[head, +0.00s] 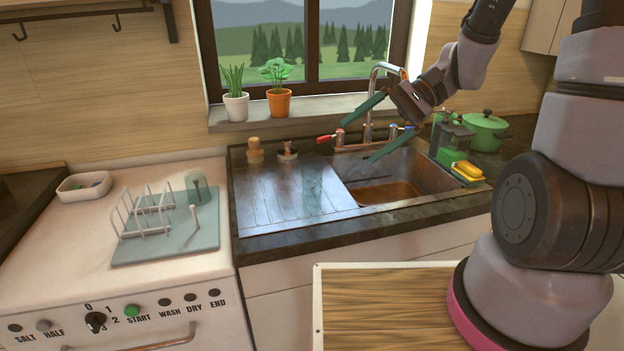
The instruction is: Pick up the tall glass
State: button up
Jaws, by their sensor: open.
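A clear, faintly greenish tall glass (313,182) appears to stand upright on the ribbed metal drainboard (262,205), left of the sink basin. It is very transparent, so its outline is hard to make out. My gripper (357,142) is open and empty, its two green fingers spread wide above the sink. The fingers point left and down, with the fingertips up and to the right of the glass and apart from it. A second, shorter greenish glass (196,187) is on the grey-blue mat (180,243) at the left.
A faucet (374,85) with red and blue handles rises behind my gripper. Wooden-topped items (255,150) stand at the drainboard's back. A white rack (148,213) stands on the mat. A yellow sponge (467,170) and green pot (485,130) are right. The drainboard's front is clear.

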jog(key=w+a+f+m+t+y, duration=0.4)
jog(key=w+f+m+y, duration=0.2)
jog(key=f+m, duration=0.15)
jog(key=m+t+h, duration=0.2)
jog(key=m+t, duration=0.7)
jog(key=m, duration=0.1)
send_near(319, 184)
jog(key=x, duration=0.2)
jog(key=shift+w+a, duration=0.15)
jog(key=shift+w, duration=0.1)
jog(key=shift+m, duration=0.25)
jog(key=x, duration=1)
jog(key=shift+w+f, duration=0.25)
jog(key=shift+w, duration=0.2)
grip_shut()
